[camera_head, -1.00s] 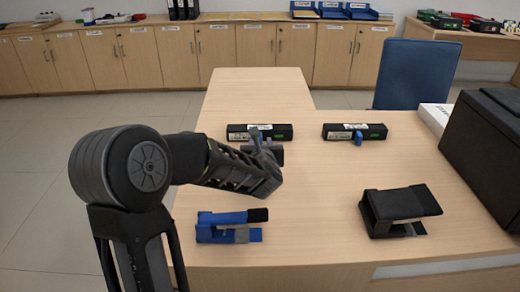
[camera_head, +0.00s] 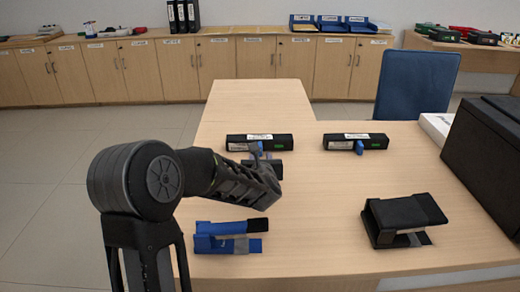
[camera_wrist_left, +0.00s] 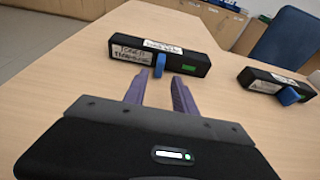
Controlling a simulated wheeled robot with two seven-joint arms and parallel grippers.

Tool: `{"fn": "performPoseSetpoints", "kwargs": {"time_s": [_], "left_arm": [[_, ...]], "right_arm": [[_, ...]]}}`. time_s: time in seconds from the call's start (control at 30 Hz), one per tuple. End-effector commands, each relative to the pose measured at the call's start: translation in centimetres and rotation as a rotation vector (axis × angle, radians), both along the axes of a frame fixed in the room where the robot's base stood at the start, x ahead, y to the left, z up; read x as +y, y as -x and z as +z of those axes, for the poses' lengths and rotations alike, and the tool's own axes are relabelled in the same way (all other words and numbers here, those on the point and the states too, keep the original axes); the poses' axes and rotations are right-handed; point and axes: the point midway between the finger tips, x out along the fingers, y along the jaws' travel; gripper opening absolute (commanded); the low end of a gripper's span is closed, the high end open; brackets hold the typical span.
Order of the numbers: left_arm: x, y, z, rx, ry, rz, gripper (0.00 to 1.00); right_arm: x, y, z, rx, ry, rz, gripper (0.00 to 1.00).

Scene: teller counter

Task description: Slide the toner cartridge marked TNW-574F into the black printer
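Two black toner cartridges lie on the desk, a left one (camera_head: 259,142) and a right one (camera_head: 355,141). Each has white labels, a green patch and a blue tab. The left one (camera_wrist_left: 186,59) and the right one (camera_wrist_left: 270,87) also show in the left wrist view; their markings are too small to read surely. My left gripper (camera_head: 258,152) is open and empty just in front of the left cartridge; in the left wrist view its fingers (camera_wrist_left: 158,82) point at the blue tab. The black printer (camera_head: 485,150) stands at the right edge, partly cut off. My right gripper is out of view.
A blue stapler-like device (camera_head: 228,238) and a black one (camera_head: 402,220) sit near the front edge. A white box (camera_head: 436,128) is beside the printer. A blue chair (camera_head: 415,83) stands behind the desk. The middle of the desk is clear.

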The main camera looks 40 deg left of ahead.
Motion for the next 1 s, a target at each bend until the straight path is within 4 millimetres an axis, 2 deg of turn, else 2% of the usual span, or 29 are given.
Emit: {"fn": "performPoseSetpoints", "kwargs": {"time_s": [0.3, 0.37, 0.5, 0.93, 1.0], "left_arm": [[2.7, -3.6, -1.4, 0.002, 0.0, 0.001, 0.33], [3.2, -4.2, -2.3, -0.002, -0.001, 0.001, 0.33], [3.9, -5.1, -2.4, -0.001, -0.001, 0.0, 0.33], [4.3, -5.6, -2.2, 0.001, 0.001, 0.0, 0.33], [4.3, -5.6, -2.2, 0.0, 0.0, 0.0, 0.3]], "right_arm": [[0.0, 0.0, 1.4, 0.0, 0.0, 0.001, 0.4], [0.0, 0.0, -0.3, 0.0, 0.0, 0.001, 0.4], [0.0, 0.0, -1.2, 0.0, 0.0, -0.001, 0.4], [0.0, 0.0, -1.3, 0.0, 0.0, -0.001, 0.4], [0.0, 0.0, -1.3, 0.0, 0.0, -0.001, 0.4]]}}
